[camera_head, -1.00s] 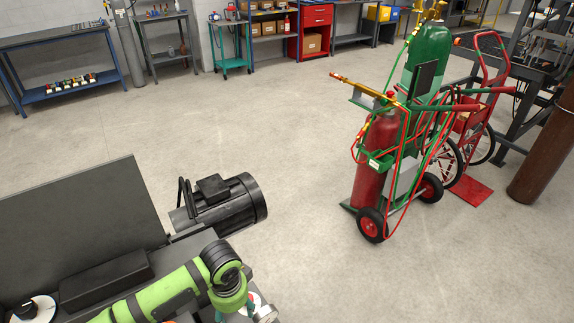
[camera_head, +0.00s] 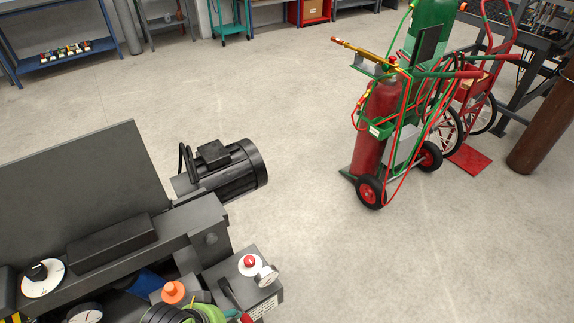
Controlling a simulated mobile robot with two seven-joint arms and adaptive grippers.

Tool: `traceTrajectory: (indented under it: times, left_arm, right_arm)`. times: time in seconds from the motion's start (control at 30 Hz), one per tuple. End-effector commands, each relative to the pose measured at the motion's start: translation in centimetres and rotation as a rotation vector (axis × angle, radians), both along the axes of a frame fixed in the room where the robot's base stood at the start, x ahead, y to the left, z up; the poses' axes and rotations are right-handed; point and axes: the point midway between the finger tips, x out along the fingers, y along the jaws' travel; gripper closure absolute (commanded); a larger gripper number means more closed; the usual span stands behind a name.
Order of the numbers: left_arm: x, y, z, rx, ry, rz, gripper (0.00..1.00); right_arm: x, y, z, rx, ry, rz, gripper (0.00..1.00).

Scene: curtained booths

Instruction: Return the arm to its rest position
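A small part of my lime-green and black arm (camera_head: 205,314) shows at the bottom edge, low and left of centre. It is in front of the lower part of a dark grey machine (camera_head: 120,238). The rest of this arm is cut off by the frame. Neither of my grippers is in view, so their fingers and anything in them are hidden.
The machine carries a black motor (camera_head: 225,170), an orange knob (camera_head: 173,292), a red button (camera_head: 249,261) and dials. A cart (camera_head: 412,150) with red and green gas cylinders stands at right, near a brown cylinder (camera_head: 543,125). The concrete floor (camera_head: 300,110) between is clear.

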Motion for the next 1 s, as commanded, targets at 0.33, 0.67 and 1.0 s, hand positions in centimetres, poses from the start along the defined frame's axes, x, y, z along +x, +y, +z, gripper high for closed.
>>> traceTrajectory:
  times: [0.33, 0.67, 1.0]
  left_arm:
    - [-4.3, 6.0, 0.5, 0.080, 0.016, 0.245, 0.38]
    - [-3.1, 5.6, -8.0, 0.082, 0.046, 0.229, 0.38]
    - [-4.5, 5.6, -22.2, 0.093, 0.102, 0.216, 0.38]
  right_arm:
    - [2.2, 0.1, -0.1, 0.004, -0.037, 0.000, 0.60]
    - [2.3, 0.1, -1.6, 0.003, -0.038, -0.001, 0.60]
    - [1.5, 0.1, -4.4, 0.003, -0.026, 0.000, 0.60]
